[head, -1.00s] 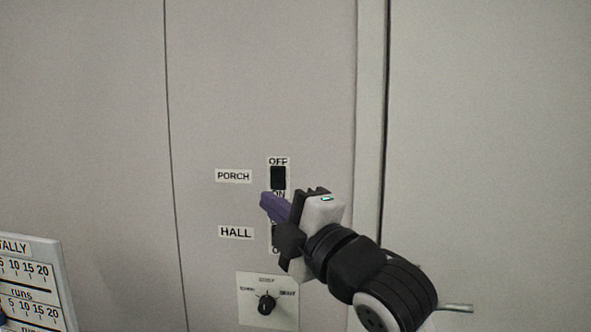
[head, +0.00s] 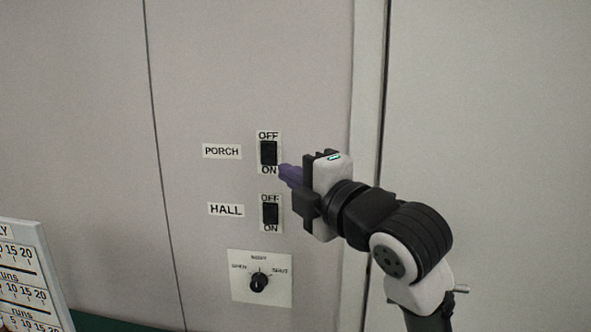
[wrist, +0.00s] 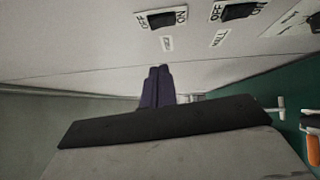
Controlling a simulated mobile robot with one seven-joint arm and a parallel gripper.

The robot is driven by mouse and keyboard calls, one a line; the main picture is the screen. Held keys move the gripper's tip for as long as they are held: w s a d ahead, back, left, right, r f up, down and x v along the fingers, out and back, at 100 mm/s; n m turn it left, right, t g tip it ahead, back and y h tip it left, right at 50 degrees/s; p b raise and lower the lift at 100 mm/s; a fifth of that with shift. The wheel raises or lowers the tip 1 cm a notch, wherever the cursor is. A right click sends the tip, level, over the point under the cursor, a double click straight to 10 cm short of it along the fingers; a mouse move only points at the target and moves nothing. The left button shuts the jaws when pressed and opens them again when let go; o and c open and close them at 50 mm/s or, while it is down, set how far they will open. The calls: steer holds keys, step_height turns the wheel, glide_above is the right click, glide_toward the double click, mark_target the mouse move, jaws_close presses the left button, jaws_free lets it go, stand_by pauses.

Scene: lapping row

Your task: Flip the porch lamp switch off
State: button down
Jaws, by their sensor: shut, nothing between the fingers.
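The porch switch (head: 269,153) is a black rocker on a white plate, with OFF above, ON below and a PORCH label (head: 222,151) to its left. It also shows at the top of the wrist view (wrist: 161,19), on its side. Which way the rocker is tipped is too small to tell. My gripper (head: 285,172) is shut and empty, its purple fingers just right of the ON end. In the wrist view the fingers (wrist: 156,86) lie together below the switch in the picture. I see no clear contact with it.
The hall switch (head: 270,214) sits directly below, close to my gripper. A rotary knob (head: 259,283) is lower on the same panel. A tally board (head: 32,280) stands at the lower left. The wall left of the labels is bare.

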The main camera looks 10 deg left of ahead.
mark_target(263, 149)
steer(key=p+x, duration=0.1)
steer(key=x, duration=0.2)
steer(key=w+d+p+x, duration=0.1)
steer(key=x, duration=0.2)
steer(key=p+x, duration=0.1)
steer(key=x, duration=0.2)
steer(key=shift+w+d+r, duration=0.15)
steer(key=shift+w+r, duration=0.1)
steer(key=shift+w, duration=0.55)
steer(key=shift+w+r+p, duration=0.15)
steer(key=shift+w+p, duration=0.05)
steer(key=shift+p, duration=0.3)
steer(key=shift+s, duration=0.1)
